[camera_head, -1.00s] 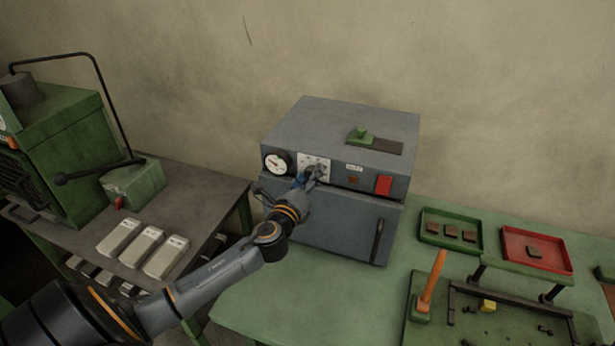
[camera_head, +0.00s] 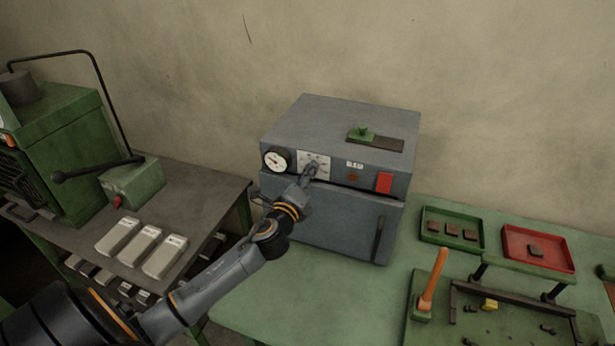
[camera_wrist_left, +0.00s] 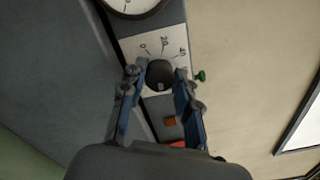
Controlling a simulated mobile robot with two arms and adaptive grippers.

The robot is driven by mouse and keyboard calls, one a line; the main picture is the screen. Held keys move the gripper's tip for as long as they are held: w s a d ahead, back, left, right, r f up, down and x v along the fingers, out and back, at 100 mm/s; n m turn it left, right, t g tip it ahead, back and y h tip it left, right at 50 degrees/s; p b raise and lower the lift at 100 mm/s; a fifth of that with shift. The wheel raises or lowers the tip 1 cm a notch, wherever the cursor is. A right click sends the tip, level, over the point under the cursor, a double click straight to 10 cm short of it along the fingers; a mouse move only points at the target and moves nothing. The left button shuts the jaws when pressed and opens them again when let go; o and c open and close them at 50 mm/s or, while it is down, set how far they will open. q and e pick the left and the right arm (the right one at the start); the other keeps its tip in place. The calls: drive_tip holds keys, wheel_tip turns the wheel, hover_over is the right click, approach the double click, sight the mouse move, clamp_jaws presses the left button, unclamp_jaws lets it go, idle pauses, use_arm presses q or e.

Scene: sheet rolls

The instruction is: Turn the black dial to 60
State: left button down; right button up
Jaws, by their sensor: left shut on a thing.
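The black dial (camera_wrist_left: 159,74) sits on a white scale plate on the front of the grey oven-like box (camera_head: 340,125). In the left wrist view, the marks 0, 20 and 40 show around it; other marks are hidden. My left gripper (camera_wrist_left: 160,82) is shut on the dial, one finger on each side. In the head view the gripper (camera_head: 309,172) covers the dial and part of the scale plate (camera_head: 316,158). I cannot read which mark the dial points to. My right gripper is not in view.
A round gauge (camera_head: 276,160) sits left of the dial. A small display (camera_head: 354,164) and a red switch (camera_head: 384,182) sit to its right. A green tray (camera_head: 428,237) and a red tray (camera_head: 540,263) stand on the green bench (camera_head: 290,310), whose front left part is clear.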

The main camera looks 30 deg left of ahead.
use_arm(q)
drive_tip(key=shift+f+n, duration=0.1)
drive_tip(key=shift+n, duration=6.8)
drive_tip(key=c, duration=1)
unclamp_jaws()
drive_tip(key=v, duration=1.2)
